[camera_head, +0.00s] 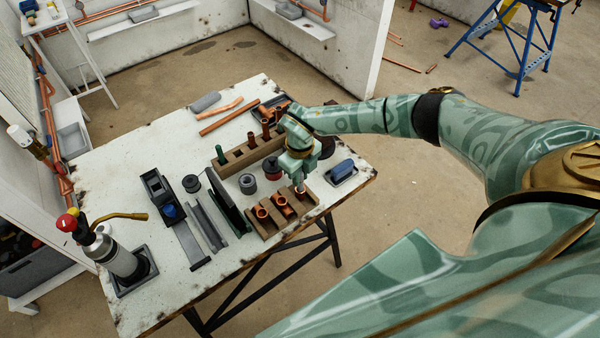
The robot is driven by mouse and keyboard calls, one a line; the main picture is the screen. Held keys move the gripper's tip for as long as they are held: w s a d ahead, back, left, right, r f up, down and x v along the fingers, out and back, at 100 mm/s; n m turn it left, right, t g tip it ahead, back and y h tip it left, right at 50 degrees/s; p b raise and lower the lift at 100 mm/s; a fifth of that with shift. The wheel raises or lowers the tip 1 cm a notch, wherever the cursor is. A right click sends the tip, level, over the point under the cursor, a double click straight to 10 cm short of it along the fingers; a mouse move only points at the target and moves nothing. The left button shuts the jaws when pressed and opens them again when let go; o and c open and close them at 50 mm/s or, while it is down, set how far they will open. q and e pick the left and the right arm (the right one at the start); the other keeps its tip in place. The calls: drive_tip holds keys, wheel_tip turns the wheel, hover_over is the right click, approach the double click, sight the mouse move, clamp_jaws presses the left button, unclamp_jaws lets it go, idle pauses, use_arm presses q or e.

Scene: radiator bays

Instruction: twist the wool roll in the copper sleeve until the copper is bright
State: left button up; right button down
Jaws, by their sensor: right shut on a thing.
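My right gripper (300,184) points down over the right end of a wooden block (258,229) near the table's front right edge. It is shut on a small pale thing, taken to be the wool roll, mostly hidden by the fingers. A copper sleeve (301,193) stands in the block right below the fingertips. I cannot tell how deep the roll sits in it or how bright the copper is inside. Two more copper fittings, one at the left (262,212) and one in the middle (279,202), sit in the same block. My left gripper is out of view.
A second wooden block (235,160) with upright copper pieces stands behind. A blue-topped thing (342,169) lies in a tray on the right. A gas torch (115,255) stands at the front left.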

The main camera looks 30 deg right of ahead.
drive_tip(key=shift+r+p, duration=3.3)
drive_tip(key=shift+r, duration=0.45)
drive_tip(key=shift+f, duration=0.15)
